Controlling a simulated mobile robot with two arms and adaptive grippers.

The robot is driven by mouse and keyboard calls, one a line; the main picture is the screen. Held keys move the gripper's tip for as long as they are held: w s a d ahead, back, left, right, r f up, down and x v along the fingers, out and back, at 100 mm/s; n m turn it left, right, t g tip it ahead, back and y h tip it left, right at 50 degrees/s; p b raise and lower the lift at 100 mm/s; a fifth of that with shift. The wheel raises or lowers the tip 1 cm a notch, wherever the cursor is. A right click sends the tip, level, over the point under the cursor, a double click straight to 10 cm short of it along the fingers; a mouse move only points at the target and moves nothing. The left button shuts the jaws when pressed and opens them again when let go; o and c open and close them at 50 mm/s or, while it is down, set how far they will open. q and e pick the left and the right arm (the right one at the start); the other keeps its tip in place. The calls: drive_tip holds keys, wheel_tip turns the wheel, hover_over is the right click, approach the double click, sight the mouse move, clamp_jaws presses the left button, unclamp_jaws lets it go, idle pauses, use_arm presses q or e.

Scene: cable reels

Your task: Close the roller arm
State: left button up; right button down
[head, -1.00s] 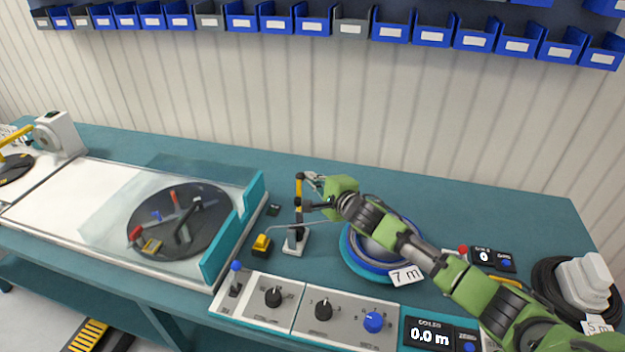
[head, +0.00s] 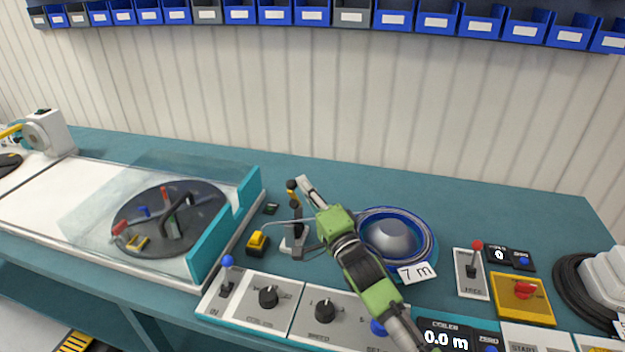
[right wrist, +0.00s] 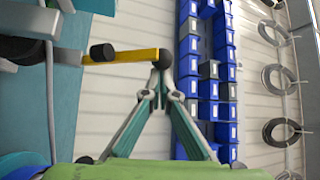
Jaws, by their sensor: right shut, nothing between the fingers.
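The roller arm (head: 292,197), a yellow bar with black parts, stands up from a small pale base (head: 292,244) left of the blue reel. In the right wrist view the yellow bar (right wrist: 138,55) runs in from the left, with a black roller beside it and a dark round end near my fingertips. My right gripper (head: 303,182) is shut and empty, its fingers pointing up and left, just right of the arm's top. The wrist view shows its fingertips (right wrist: 162,62) together close to the bar's end; I cannot tell whether they touch. My left gripper is out of view.
The blue reel (head: 430,242) with a "7 m" tag lies right of my forearm. Control panels (head: 247,302) line the front edge. A clear-covered turntable (head: 207,228) is at left, a black coil (head: 570,285) at far right. Bins (head: 315,15) hang above.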

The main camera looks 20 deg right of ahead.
drive_tip(key=s+a+f, duration=0.2)
drive_tip(key=s, duration=0.1)
drive_tip(key=shift+f, duration=0.3)
drive_tip(key=shift+s+a+f, duration=0.2)
drive_tip(key=shift+s+f, duration=0.05)
drive_tip(key=shift+f, duration=0.35)
drive_tip(key=shift+s+a+f, duration=0.2)
drive_tip(key=shift+s+f, duration=0.1)
drive_tip(key=shift+f, duration=0.3)
drive_tip(key=shift+s+a+f, duration=0.2)
drive_tip(key=shift+s+f, duration=0.05)
drive_tip(key=shift+f, duration=0.35)
